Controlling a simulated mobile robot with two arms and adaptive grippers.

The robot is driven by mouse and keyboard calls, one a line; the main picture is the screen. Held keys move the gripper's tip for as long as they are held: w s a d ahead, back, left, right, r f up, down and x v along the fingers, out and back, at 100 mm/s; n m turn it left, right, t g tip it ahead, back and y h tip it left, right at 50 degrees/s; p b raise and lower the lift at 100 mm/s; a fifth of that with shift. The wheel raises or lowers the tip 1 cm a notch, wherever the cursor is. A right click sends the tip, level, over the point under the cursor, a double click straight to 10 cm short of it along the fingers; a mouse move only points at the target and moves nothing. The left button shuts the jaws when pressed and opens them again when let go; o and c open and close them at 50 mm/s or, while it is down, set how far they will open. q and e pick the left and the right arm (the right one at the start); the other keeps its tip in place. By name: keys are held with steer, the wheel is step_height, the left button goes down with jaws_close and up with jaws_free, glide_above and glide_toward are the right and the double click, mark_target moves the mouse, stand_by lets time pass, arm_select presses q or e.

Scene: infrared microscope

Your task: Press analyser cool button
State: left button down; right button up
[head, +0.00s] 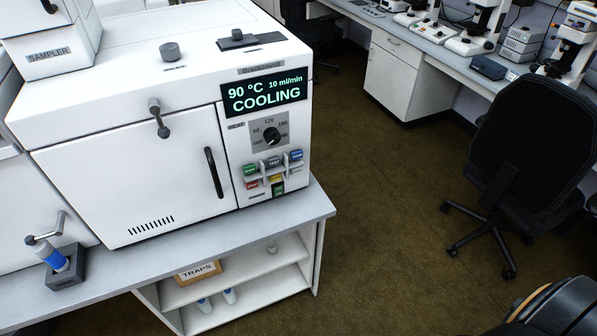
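The white analyser (130,160) stands on the grey bench at the left. Its display (264,92) reads 90 °C, 10 ml/min and COOLING. Below it is a round dial (272,136) with a black knob. Under the dial is a cluster of small buttons: a green one (250,169), a dark grey one (273,162), a blue one (296,155), a red one (252,184) and a yellow one (276,179). Their labels are too small to read surely. Neither of my grippers shows in the head view.
The analyser's door has a black handle (213,172). A blue-labelled vial stands in a dark holder (66,270) on the bench. A shelf below holds a TRAPS box (199,272). A black office chair (530,150) stands at right. The brown floor between is clear.

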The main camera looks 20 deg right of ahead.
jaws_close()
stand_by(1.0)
